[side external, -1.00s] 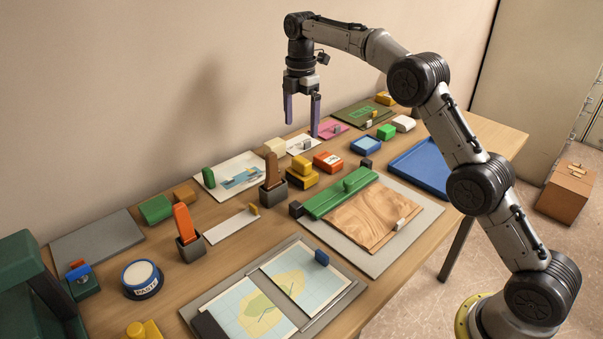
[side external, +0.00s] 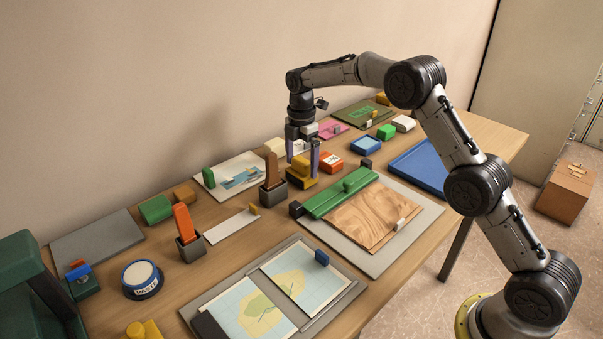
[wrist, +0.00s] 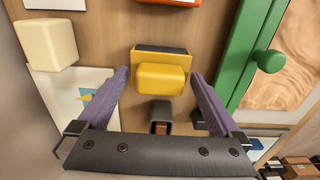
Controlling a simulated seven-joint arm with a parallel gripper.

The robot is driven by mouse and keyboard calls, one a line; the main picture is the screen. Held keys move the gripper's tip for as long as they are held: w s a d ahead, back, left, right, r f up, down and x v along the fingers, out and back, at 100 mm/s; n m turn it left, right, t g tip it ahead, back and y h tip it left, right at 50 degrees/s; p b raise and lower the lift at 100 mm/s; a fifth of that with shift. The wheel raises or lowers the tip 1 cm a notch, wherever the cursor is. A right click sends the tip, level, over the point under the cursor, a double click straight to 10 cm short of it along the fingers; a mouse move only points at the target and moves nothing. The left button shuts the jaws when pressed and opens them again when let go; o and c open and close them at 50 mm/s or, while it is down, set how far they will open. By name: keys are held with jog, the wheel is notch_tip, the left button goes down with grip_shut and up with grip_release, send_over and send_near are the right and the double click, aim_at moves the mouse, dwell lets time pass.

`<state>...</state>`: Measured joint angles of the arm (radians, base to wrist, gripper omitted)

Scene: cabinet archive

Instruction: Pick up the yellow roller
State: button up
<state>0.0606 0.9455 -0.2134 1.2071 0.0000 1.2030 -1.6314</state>
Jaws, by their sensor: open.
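The yellow roller (side external: 301,168) looks like a rounded yellow block on a wider yellow piece with a dark base. It stands on the table near the wall side, behind a brown-handled tool. In the wrist view the yellow roller (wrist: 161,79) lies between my finger lines, near the tips. My gripper (side external: 303,167) points down with its purple fingers apart, one on either side of the roller's upper block. My gripper (wrist: 160,75) is open and holds nothing. Gaps show between the block and both fingers. The fingers partly hide the roller in the side view.
The brown-handled tool (side external: 271,171) stands in a dark holder close to the front left. An orange-red block (side external: 328,161) is close on the right. A green bar (side external: 335,199) on a wooden board lies nearer the front. A cream block (wrist: 47,44) stands left in the wrist view.

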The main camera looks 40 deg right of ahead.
aim_at(303, 160)
grip_shut()
dwell(0.5)
jog(key=shift+r, duration=0.45)
jog(key=r, duration=0.3)
jog(key=shift+s+r, duration=0.1)
jog(key=shift+s, duration=0.2)
jog(key=s+r, duration=0.9)
jog(key=s, duration=0.4)
jog(key=shift+s+a, duration=0.2)
jog(key=shift+a, duration=0.25)
